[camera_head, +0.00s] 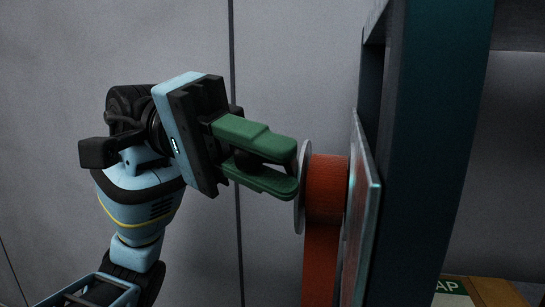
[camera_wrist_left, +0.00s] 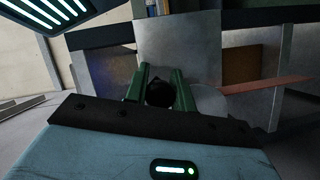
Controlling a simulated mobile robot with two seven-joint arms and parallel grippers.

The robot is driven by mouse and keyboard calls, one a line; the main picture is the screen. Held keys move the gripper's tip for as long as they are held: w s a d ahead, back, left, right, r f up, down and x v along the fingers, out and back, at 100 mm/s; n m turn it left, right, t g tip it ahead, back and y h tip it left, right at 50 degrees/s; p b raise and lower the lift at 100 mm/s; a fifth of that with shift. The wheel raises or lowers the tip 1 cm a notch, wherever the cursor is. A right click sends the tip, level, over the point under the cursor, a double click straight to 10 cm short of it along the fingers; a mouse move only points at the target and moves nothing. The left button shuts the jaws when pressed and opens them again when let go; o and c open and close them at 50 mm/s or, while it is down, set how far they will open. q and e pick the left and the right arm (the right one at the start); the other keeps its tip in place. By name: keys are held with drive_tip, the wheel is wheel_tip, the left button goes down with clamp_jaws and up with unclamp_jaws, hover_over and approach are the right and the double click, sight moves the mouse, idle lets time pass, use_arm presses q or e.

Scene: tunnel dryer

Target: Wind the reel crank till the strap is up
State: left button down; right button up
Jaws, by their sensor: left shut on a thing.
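The reel stands at the centre right of the head view, with a pale round flange (camera_head: 301,190) facing my left gripper. The orange-red strap (camera_head: 327,188) is wrapped on it, and a length hangs straight down out of the frame. My left gripper (camera_head: 294,168) has green fingers reaching to the flange. In the left wrist view, the fingers are shut on a dark round crank knob (camera_wrist_left: 160,94), seen end on. The flange (camera_wrist_left: 210,101) and a strip of strap (camera_wrist_left: 268,85) show beside it. The crank arm is hidden. My right gripper is out of view.
A flat plate (camera_head: 361,205) stands just behind the reel, fixed by a dark teal post (camera_head: 430,130). A box with a green label (camera_head: 452,287) sits low at the right. A plain grey wall (camera_head: 290,65) lies behind, with free room above the gripper.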

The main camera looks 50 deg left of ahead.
use_arm(q)
drive_tip(key=shift+s+d+f+m+y+b, duration=0.25)
drive_tip(key=shift+f+m+y+b, duration=0.15)
drive_tip(key=shift+f+m, duration=0.25)
drive_tip(key=shift+r, duration=0.1)
drive_tip(key=shift+a, duration=0.1)
drive_tip(key=c, duration=1.2)
unclamp_jaws()
drive_tip(key=shift+v, duration=3.9)
